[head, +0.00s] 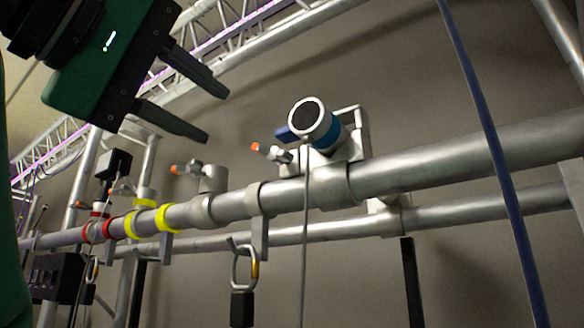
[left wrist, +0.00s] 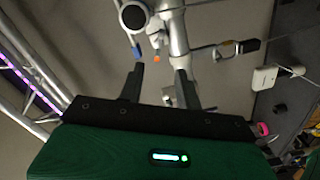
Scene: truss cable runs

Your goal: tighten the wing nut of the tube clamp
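My left gripper (head: 214,115) is open and empty, above and left of the clamp hardware. Its two dark fingers are spread apart in the left wrist view (left wrist: 160,80). A silver tube clamp (head: 330,180) sits around the upper tube and carries a round blue-and-silver lamp (head: 315,120). An orange-tipped wing nut (head: 270,152) sticks out at its left; an orange tip (left wrist: 156,59) shows beyond the fingers in the left wrist view. A second clamp (head: 212,180) farther left has another orange-tipped part (head: 184,169). I cannot tell which is meant. My right gripper is not in view.
A thick silver tube (head: 450,152) crosses the view, with a thinner one below. A blue cable (head: 490,140) hangs at the right. A grey cable (head: 305,240) hangs below the lamp. Yellow (head: 165,217) and red bands mark the tube. A carabiner (head: 244,266) hangs below it.

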